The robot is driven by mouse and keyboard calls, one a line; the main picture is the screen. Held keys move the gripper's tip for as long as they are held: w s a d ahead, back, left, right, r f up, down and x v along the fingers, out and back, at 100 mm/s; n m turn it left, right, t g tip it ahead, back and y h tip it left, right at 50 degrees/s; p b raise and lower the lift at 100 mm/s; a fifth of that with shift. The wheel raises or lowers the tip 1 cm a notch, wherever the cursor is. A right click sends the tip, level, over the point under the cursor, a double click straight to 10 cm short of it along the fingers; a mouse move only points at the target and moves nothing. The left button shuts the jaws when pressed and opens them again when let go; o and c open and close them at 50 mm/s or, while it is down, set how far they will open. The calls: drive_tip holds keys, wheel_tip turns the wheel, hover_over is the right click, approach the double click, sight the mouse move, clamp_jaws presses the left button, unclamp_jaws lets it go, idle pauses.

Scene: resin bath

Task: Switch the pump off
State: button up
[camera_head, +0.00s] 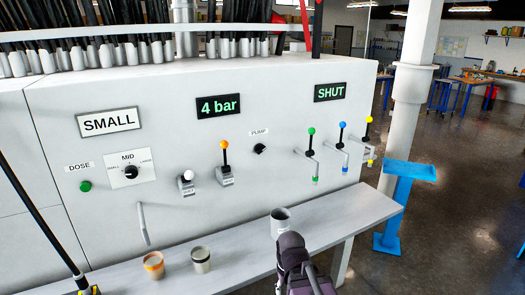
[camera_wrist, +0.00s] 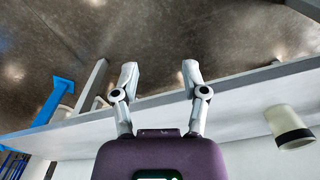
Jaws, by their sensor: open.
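The pump switch (camera_head: 260,149) is a small black rotary knob on the white panel, below a "PUMP" label (camera_head: 259,132). Its exact setting is too small to tell. A display (camera_head: 218,106) above it to the left reads "4 bar". My dark purple wrist shows at the bottom of the head view, in front of the shelf, below and to the right of the knob; the fingers cannot be made out there. In the wrist view my gripper (camera_wrist: 160,78) is open, with nothing between its fingers. The knob is not seen in the wrist view.
A lever with an orange ball (camera_head: 224,146) and one with a white ball (camera_head: 188,176) stand left of the knob. Several ball-topped levers are to its right.

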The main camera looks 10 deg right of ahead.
drive_tip(key=o, duration=0.4)
drive_tip(key=shift+a, duration=0.1)
drive_tip(key=shift+o, duration=0.8)
drive_tip(key=shift+w+a, duration=0.1)
drive_tip(key=shift+w, duration=0.1)
drive_tip(key=w+a+r+m+t+y+p, duration=0.1)
drive_tip(key=w+a+r+m+t+y, duration=0.1)
drive_tip(key=w+r+m+t+y, duration=0.3)
drive_tip(key=w+a+r+m+p, duration=0.1)
drive_tip(key=w+a+r+p, duration=0.15)
drive_tip(key=w, duration=0.45)
drive_tip(key=w+a+r+m+t+y, duration=0.1)
drive_tip(key=w+r+m+t+y, duration=0.25)
drive_tip(key=w, duration=0.25)
drive_tip(key=w+d+r+m+t+h+p, duration=0.3)
drive_tip(key=w+d+r+m+t, duration=0.5)
drive_tip(key=w+r+m, duration=0.6)
drive_tip(key=d+m, duration=0.1)
drive_tip(key=m, duration=0.2)
drive_tip(key=shift+d+r+t, duration=0.3)
drive_tip(key=shift+d+t, duration=0.05)
drive_tip(key=shift+w, duration=0.1)
